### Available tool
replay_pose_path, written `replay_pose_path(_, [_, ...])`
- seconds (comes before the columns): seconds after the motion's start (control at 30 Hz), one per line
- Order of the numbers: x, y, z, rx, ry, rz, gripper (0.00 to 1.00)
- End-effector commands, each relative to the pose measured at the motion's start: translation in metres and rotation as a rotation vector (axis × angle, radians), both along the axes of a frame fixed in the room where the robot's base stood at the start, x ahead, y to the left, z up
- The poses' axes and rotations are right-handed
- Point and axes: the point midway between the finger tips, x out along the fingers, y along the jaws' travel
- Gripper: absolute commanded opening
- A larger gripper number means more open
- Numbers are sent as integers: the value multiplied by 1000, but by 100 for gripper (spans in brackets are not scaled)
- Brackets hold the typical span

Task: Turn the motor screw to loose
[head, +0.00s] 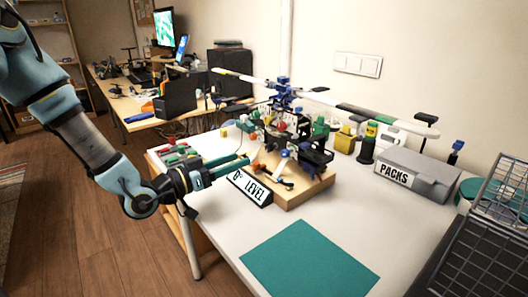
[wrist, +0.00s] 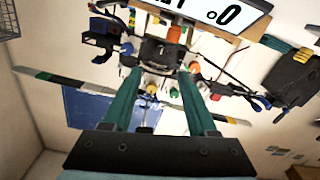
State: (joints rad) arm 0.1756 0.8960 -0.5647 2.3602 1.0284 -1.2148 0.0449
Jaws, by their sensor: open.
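My gripper (head: 243,158) reaches in from the left, its two teal fingers apart and empty, tips close to the left side of the helicopter-like model (head: 283,128). In the wrist view the gripper (wrist: 159,72) is open, with dark mechanism parts of the model (wrist: 155,50) showing between and beyond its fingertips. A small orange part (head: 258,167) shows low on the model, near the fingertips. An orange cylinder (wrist: 174,34) shows just beyond the fingertips in the wrist view. I cannot tell which small part is the motor screw or how it is turned.
The model stands on a wooden base (head: 310,190) with a "0° LEVEL" sign (head: 250,189) in front. A teal mat (head: 308,260) lies at the front of the white table. A grey PACKS box (head: 415,175) stands right; a wire rack (head: 490,225) is at the right edge.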

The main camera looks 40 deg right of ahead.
Motion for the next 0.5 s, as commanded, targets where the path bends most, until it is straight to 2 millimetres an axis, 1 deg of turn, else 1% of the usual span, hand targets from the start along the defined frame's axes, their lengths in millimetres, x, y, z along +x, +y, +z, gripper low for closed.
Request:
replay_pose_path(0.3, [-4, -57, 2, 2, 0, 0, 58])
replay_pose_path(0.5, [-5, -86, 1, 3, -1, 0, 58])
